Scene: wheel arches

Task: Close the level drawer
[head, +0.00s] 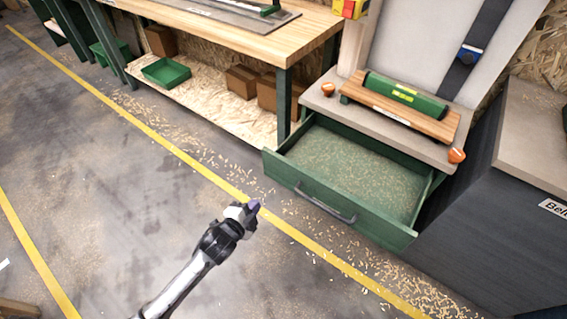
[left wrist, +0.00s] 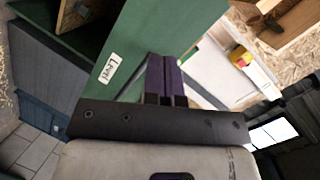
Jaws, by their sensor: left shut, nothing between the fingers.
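The green level drawer (head: 345,215) is pulled out from under a grey top in the head view, its floor strewn with shavings. A dark bar handle (head: 324,203) is on its front. In the left wrist view a green front with a "Level" label (left wrist: 114,68) shows beyond the fingers. My left gripper (head: 254,206) is shut and empty, just left of the drawer front in the head view; its purple fingers (left wrist: 166,78) are together in the left wrist view. I cannot tell whether they touch the drawer. My right gripper is not in view.
A green level on a wooden board (head: 403,98) lies on the grey top above the drawer, between orange knobs. A wooden workbench (head: 270,45) stands to the left, with a green bin (head: 166,73) and boxes on its lower shelf. Shavings litter the floor; the floor at left is open.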

